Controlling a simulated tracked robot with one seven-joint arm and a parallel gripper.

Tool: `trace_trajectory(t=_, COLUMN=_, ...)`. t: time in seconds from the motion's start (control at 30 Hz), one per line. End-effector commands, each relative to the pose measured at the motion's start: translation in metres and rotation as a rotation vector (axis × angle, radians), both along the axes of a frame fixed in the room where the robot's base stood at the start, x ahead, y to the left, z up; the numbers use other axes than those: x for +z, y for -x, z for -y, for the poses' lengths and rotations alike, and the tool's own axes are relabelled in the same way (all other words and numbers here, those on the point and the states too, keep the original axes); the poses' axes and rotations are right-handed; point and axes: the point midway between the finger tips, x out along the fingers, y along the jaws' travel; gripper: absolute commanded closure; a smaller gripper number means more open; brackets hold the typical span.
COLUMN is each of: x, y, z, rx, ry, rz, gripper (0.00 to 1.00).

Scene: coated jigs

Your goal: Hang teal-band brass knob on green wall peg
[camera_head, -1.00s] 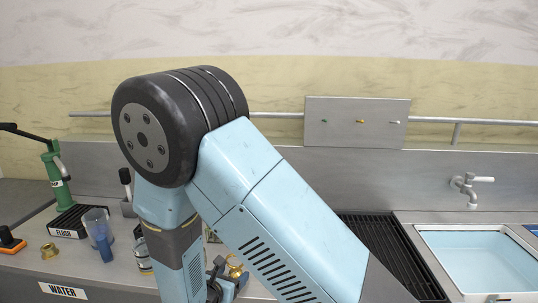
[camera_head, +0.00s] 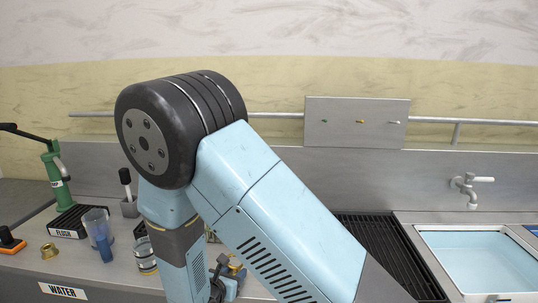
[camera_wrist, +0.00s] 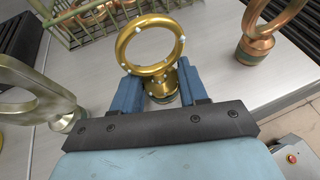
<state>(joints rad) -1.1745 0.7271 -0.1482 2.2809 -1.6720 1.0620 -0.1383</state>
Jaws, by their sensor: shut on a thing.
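In the wrist view the brass knob (camera_wrist: 150,45) has a large ring, a stem and a teal-grey band low down. My gripper (camera_wrist: 163,92) has its blue fingers shut around the knob's lower part, with the ring standing above them. In the head view my gripper (camera_head: 224,288) is low at the bottom edge, mostly behind my arm. The green wall peg (camera_head: 323,121) is the left one of three on a grey plate (camera_head: 342,138) on the back wall. Nothing hangs on it.
In the wrist view a copper ring knob (camera_wrist: 257,45) stands right and a pale metal one (camera_wrist: 68,117) left. A wire basket (camera_wrist: 65,30) holds copper pieces behind.

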Motion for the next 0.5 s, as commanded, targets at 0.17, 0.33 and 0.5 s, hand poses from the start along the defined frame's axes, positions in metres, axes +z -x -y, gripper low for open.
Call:
trace_trajectory(t=0.17, x=0.0, y=0.0001, z=0.0, rx=0.0, ry=0.0, rz=0.0, gripper=0.85)
trace_trajectory(t=0.33, x=0.0001, y=0.0, z=0.0, rx=0.0, ry=0.0, rz=0.0, gripper=0.99)
trace_trajectory(t=0.5, x=0.0033, y=-0.0001, z=-0.0001, rx=0.0, ry=-0.001, rz=0.0, gripper=1.0)
